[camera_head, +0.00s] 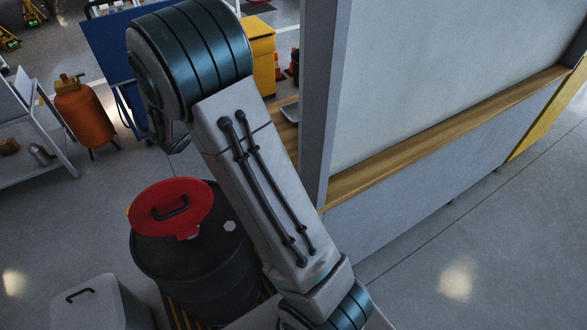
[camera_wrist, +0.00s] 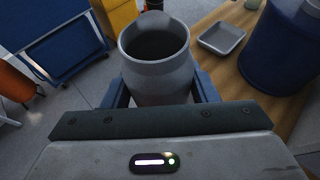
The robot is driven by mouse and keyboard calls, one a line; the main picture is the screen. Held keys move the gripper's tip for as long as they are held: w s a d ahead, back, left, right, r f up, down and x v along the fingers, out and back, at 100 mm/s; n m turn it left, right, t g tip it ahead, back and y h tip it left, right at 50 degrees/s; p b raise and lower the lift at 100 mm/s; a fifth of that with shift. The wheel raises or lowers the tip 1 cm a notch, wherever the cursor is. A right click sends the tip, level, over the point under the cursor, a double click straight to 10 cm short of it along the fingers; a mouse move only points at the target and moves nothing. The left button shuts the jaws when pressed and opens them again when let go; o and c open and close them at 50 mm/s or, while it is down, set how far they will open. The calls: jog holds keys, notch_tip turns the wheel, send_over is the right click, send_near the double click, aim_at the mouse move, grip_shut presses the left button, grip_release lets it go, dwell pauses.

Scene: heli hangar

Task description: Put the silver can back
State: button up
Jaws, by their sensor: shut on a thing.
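In the wrist view, the silver can (camera_wrist: 160,75) is a grey, open-topped can with a wide mouth and a narrower neck. My gripper (camera_wrist: 162,90) has its blue fingers on both sides of the can's body and is shut on it. The can's mouth faces up toward the camera and its inside looks dark and empty. The can's bottom is hidden behind my gripper. In the head view my arm crosses the middle, and neither my gripper nor the held can shows.
A wooden worktop (camera_wrist: 212,108) lies right of the can, with a grey tray (camera_wrist: 222,38) and a dark blue container (camera_wrist: 280,50). In the head view, a black drum (camera_head: 195,262) with a red lid stands left of my arm. An orange tank (camera_head: 86,117) stands by a shelf (camera_head: 40,172).

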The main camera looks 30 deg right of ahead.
notch_tip(320, 180, down, 7)
jog(key=d+m+g+h+b, duration=0.2)
jog(key=m+g+h+b, duration=0.1)
jog(key=m+g+b, duration=0.15)
jog(key=s+d+p, duration=0.3)
jog(key=s+d, duration=0.9)
jog(key=d, duration=0.4)
jog(key=shift+g, duration=0.25)
jog(key=shift+w+a+f, duration=0.1)
jog(key=shift+w+f, duration=0.05)
jog(key=shift+f, duration=1.5)
jog(key=shift+w+a+f, duration=0.1)
jog(key=shift+f, duration=1.5)
jog(key=shift+s+d+f+m+p, duration=0.1)
jog(key=shift+d+f+m+p, duration=0.15)
jog(key=shift+f+p, duration=0.3)
jog(key=shift+f, duration=0.15)
jog(key=shift+f+b, duration=0.1)
jog(key=shift+b, duration=0.3)
jog(key=o, duration=1.1)
jog(key=shift+c, duration=0.2)
